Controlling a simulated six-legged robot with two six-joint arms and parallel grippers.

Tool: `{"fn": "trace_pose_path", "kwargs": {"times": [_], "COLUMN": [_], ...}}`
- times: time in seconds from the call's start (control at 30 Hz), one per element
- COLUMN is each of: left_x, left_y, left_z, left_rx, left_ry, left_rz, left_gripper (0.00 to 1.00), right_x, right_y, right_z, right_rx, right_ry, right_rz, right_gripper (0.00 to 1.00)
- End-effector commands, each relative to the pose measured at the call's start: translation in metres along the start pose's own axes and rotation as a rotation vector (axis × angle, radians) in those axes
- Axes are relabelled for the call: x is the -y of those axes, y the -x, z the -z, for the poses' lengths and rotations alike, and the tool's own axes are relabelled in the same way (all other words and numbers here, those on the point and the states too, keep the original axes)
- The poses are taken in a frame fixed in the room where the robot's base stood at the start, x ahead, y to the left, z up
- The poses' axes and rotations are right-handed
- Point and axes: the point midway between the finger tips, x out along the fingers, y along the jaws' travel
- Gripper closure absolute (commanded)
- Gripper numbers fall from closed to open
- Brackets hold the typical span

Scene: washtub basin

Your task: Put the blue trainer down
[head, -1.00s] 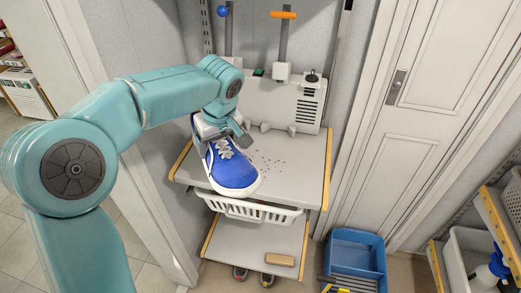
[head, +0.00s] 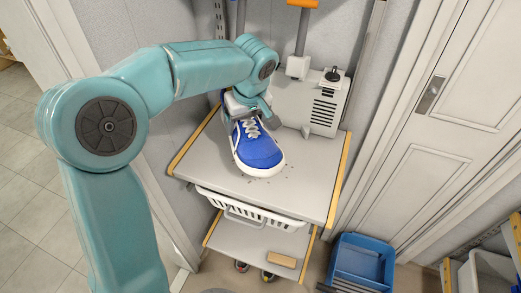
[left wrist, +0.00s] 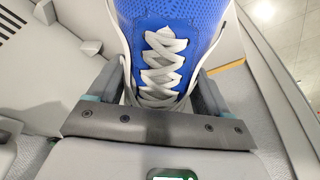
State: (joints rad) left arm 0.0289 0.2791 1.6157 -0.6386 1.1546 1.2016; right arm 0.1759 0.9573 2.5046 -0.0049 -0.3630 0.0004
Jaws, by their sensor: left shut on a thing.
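The blue trainer (head: 257,152) has a white sole and pale laces. In the head view it is over the upper grey shelf (head: 200,170), toe toward me. I cannot tell whether its sole touches the shelf. My left gripper (head: 250,108) is shut on its heel end. In the left wrist view the trainer (left wrist: 192,15) fills the top middle, with its laces (left wrist: 162,65) between the two fingers (left wrist: 162,90). The heel is hidden by the gripper. My right gripper is not in view.
A grey machine with slots (head: 325,107) stands at the back of the shelf. A white basket (head: 250,210) hangs below, over a lower shelf with a tan block (head: 282,259). A blue bin (head: 360,260) is on the floor at right. The shelf's front right is clear.

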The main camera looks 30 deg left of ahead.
Motion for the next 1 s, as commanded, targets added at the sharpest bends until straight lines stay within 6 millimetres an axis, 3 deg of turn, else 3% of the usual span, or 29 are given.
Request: {"fn": "trace_pose_path", "kwargs": {"times": [0.1,0.5,0.93,0.97,1.0], "left_x": [0.003,0.003,-0.001,-0.001,-0.001], "left_y": [-0.026,-0.079,-0.088,-0.087,-0.086], "left_z": [-0.009,-0.025,-0.026,-0.026,-0.026], "left_rx": [0.003,0.002,0.0,0.001,0.001], "left_ry": [-0.002,-0.001,-0.001,-0.001,-0.001], "left_rz": [0.005,0.004,0.0,0.001,0.001], "left_gripper": [0.63,0.63,0.63,0.12,0.0], "right_x": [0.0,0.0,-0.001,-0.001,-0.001], "right_y": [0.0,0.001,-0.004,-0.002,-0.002], "right_z": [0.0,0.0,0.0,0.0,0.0], "right_rx": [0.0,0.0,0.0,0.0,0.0], "right_ry": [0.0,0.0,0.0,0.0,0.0], "right_rz": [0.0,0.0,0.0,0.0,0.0], "right_gripper": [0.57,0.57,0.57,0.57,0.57]}}
